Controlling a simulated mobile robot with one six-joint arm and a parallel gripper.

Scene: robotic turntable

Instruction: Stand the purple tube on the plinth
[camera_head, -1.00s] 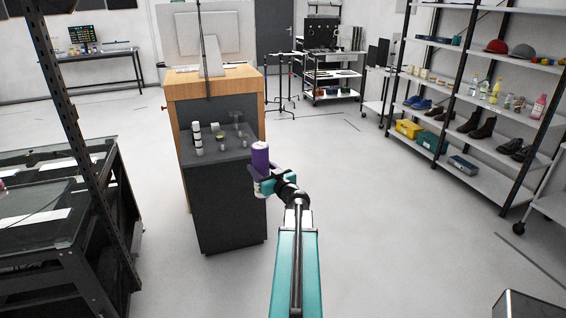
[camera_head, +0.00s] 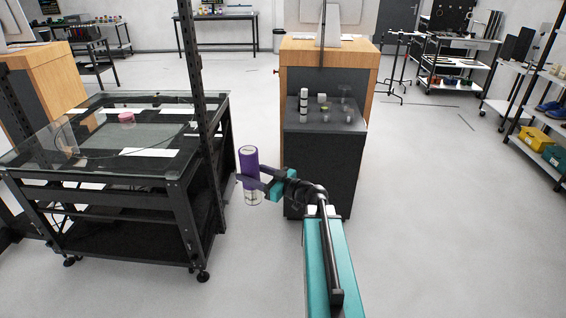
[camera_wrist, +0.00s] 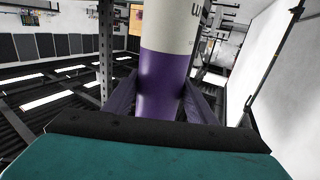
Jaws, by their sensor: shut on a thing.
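The purple tube (camera_head: 249,160) has a purple upper part and a pale lower part with lettering. It is upright in the head view, in the air just right of the glass-topped table. My gripper (camera_head: 250,184) is shut around its middle. In the wrist view the tube (camera_wrist: 165,85) stands between the two fingers of my gripper (camera_wrist: 166,100), and its pale end runs out of the top of the picture. A small pink round block (camera_head: 127,117) sits on the glass-topped table (camera_head: 75,160); it may be the plinth, but I cannot tell for sure.
A dark upright post (camera_head: 195,90) rises at the table's right edge, close left of the tube. A dark cabinet (camera_head: 318,170) with small objects on top stands behind my arm.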

